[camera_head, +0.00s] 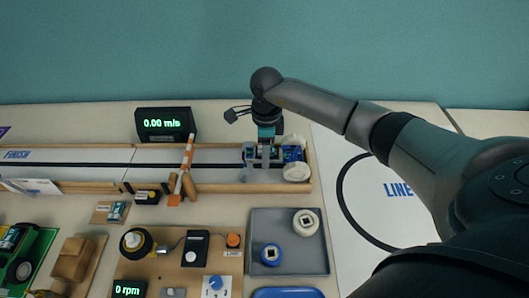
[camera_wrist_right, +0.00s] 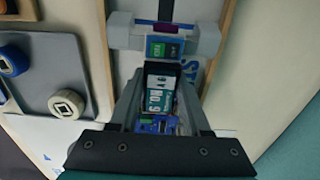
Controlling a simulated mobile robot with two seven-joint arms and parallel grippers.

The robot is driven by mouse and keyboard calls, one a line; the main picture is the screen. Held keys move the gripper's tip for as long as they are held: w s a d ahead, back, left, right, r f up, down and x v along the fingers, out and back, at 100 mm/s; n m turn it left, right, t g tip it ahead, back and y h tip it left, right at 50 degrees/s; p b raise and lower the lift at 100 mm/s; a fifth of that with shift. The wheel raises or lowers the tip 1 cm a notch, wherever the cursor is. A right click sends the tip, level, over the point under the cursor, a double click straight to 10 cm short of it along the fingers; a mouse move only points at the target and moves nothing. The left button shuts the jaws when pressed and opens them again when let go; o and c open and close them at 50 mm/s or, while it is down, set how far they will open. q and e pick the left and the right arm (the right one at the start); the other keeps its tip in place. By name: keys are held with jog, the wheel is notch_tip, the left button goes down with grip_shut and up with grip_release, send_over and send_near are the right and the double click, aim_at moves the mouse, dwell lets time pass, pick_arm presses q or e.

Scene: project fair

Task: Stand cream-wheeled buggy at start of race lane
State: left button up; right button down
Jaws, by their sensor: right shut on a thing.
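The cream-wheeled buggy (camera_head: 292,154) is at the right end of the race lane (camera_head: 205,157), between the wooden rails, lengthwise along the lane. Cream wheels show at its right end, and a blue board is on its body. My right gripper (camera_head: 265,158) comes from above and is shut on the buggy. My left gripper is out of view.
A speed display (camera_head: 165,124) reads 0.00 m/s behind. In front, a grey tray (camera_head: 260,222) holds a cream wheel and a blue wheel. A line mat (camera_head: 362,235) lies right.

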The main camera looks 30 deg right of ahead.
jog(key=shift+s+d+f, duration=0.25)
jog(key=shift+s+d, duration=0.1)
jog(key=shift+d, duration=0.2)
jog(key=c, duration=0.6)
grip_release()
jog(key=shift+d, duration=0.1)
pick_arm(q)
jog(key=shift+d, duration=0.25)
pick_arm(e)
jog(key=o, duration=0.3)
jog(key=shift+w+a+r, duration=0.1)
jog(key=shift+a+r, duration=0.05)
jog(key=shift+a, duration=0.1)
jog(key=shift+a, duration=0.1)
notch_tip(320, 180, up, 8)
jog(key=shift+w+f+p, duration=0.1)
jog(key=shift+p, duration=0.8)
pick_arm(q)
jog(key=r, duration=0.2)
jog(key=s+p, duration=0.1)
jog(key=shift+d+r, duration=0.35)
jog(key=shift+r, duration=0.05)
pick_arm(e)
notch_tip(320, 180, up, 7)
jog(key=shift+r, duration=0.2)
